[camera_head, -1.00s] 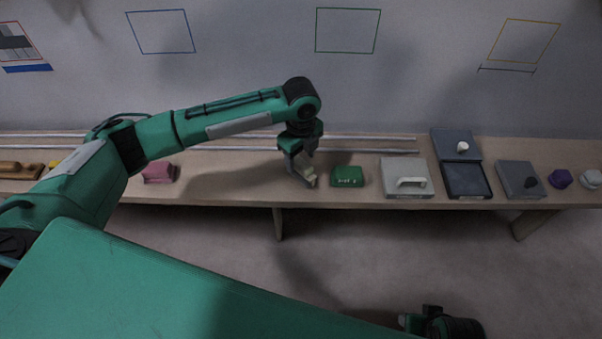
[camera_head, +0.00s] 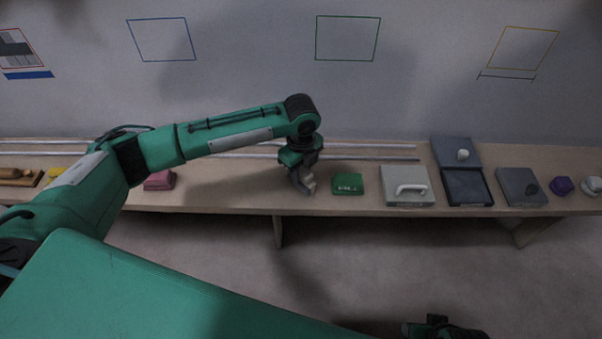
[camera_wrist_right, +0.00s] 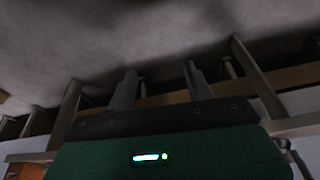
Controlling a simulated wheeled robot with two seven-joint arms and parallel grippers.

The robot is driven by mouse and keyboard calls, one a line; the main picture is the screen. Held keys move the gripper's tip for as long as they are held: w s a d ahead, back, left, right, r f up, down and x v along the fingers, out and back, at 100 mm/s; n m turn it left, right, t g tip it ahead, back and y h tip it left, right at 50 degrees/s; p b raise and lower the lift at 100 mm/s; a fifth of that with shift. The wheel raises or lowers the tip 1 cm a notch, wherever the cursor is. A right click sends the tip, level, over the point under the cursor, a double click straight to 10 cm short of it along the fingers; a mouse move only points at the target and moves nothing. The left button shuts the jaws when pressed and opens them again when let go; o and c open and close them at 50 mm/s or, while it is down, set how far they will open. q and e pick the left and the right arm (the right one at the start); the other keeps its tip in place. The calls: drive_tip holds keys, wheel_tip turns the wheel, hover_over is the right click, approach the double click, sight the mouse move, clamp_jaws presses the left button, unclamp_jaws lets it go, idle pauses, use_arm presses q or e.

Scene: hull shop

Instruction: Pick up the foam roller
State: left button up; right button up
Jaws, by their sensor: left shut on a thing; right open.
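My left gripper (camera_head: 303,184) is at the bench's front part, pointing down and left of the green box. It is shut on a small pale thing, which I take to be the foam roller. The fingers hide most of it, and its shape is too small to make out. I cannot tell whether it still touches the bench top. My right gripper (camera_wrist_right: 160,88) is open and empty in the right wrist view, its two fingers well apart, with floor and bench legs beyond.
The bench (camera_head: 230,195) runs along the wall. A green box (camera_head: 347,184), a pale case with a handle (camera_head: 407,187), an open dark box (camera_head: 467,187) and a grey box (camera_head: 520,187) stand to the right. A pink block (camera_head: 160,180) is to the left. Metal rails (camera_head: 370,146) lie behind.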

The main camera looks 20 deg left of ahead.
sight(301, 169)
use_arm(q)
wheel_tip(301, 169, up, 20)
drive_tip(key=p, duration=0.2)
drive_tip(key=shift+f, duration=0.2)
use_arm(e)
drive_tip(key=shift+g, duration=0.4)
drive_tip(key=x, duration=0.2)
drive_tip(key=s+x, duration=0.1)
drive_tip(key=x, duration=0.2)
drive_tip(key=shift+f, duration=0.35)
use_arm(q)
drive_tip(key=shift+o, duration=1.1)
